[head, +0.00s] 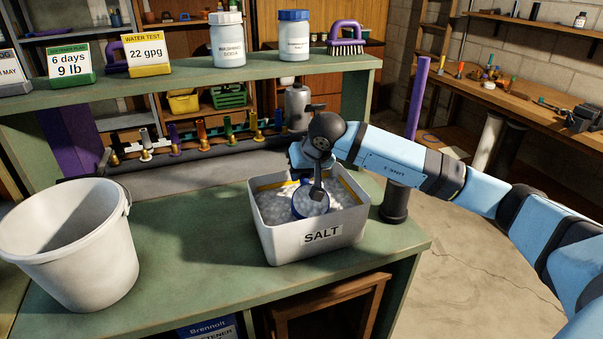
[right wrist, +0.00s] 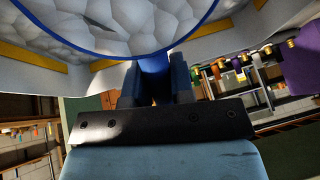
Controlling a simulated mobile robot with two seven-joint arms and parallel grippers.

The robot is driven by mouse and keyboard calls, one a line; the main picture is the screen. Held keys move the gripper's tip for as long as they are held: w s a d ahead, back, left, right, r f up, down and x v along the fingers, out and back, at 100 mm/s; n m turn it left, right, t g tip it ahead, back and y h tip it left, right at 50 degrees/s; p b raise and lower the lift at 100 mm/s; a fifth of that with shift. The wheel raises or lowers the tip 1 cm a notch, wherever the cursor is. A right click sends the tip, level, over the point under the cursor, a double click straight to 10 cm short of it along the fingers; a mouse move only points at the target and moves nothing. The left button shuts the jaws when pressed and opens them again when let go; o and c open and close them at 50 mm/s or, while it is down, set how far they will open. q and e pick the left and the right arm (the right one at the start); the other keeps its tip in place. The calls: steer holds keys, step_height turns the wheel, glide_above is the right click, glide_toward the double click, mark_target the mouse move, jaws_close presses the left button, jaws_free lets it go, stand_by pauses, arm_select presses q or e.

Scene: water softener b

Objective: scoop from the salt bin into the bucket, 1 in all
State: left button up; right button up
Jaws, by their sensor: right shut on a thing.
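The grey-white salt bin (head: 308,239), labelled SALT, stands on the green bench and holds pale lumpy salt (head: 272,205). A blue-rimmed scoop (head: 297,204) is inside the bin at the salt, with pale lumps showing within its rim. The scoop rim (right wrist: 140,54) also shows close up in the right wrist view. My right gripper (head: 316,186) is over the bin, shut on the scoop's blue handle (right wrist: 155,68). The white bucket (head: 68,250) stands upright at the left of the bench; its inner bottom is hidden. My left gripper is not in view.
The bench top (head: 190,235) is clear between bucket and bin. A raised green shelf (head: 190,78) with signs, two jars and a brush runs behind. A row of fittings (head: 200,145) sits beneath it. A purple post (head: 417,98) rises behind my right arm.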

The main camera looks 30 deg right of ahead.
steer(key=shift+r, duration=0.1)
step_height(320, 180, up, 8)
steer(key=p, duration=0.4)
steer(key=shift+r, duration=0.15)
